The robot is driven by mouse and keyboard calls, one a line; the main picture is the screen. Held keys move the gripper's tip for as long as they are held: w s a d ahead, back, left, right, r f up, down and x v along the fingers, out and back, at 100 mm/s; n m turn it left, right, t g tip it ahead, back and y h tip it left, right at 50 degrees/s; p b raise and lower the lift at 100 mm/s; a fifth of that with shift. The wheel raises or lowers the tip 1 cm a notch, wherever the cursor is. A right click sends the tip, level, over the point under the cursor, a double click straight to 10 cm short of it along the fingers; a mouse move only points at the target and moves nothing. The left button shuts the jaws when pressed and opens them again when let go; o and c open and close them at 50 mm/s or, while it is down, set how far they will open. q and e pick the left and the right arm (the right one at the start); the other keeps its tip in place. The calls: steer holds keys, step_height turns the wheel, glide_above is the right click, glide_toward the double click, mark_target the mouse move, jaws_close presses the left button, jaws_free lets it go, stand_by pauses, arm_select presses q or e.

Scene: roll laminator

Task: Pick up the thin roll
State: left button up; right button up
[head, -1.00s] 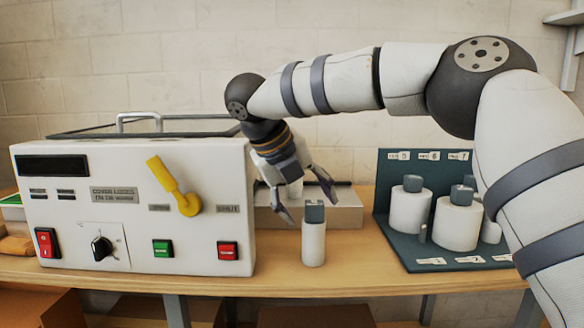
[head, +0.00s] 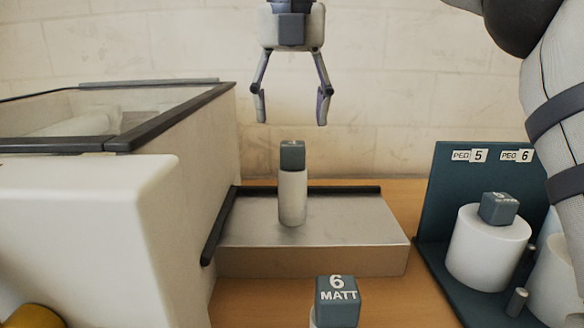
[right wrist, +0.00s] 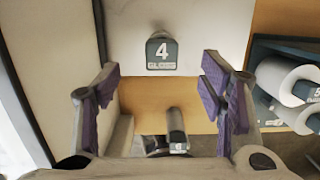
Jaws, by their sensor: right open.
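A thin white roll (head: 292,198) with a grey cap stands upright on a metal plate. In the right wrist view its cap (right wrist: 161,50) reads 4. Another roll (head: 337,300), capped "6 MATT", is cut off at the bottom of the head view. In the right wrist view a second capped roll (right wrist: 177,130) shows lower down, its lower part hidden by my gripper. My right gripper (head: 291,112) is open and empty, pointing down, and appears above the capped roll on the plate in the head view. It also shows in the right wrist view (right wrist: 161,72). My left gripper is out of view.
The white laminator (head: 90,215) stands at left, its side close to the metal plate (head: 345,235). A dark peg stand (head: 447,190) with thicker white rolls (head: 490,252) stands at right. Bare wood (head: 255,300) shows in front of the plate.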

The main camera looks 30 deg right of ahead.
mark_target(293, 173)
steer(key=f, duration=0.7)
steer(key=w+d+f, duration=0.1)
steer(key=f, duration=0.3)
steer(key=shift+f, duration=0.15)
steer(key=c, duration=1.3)
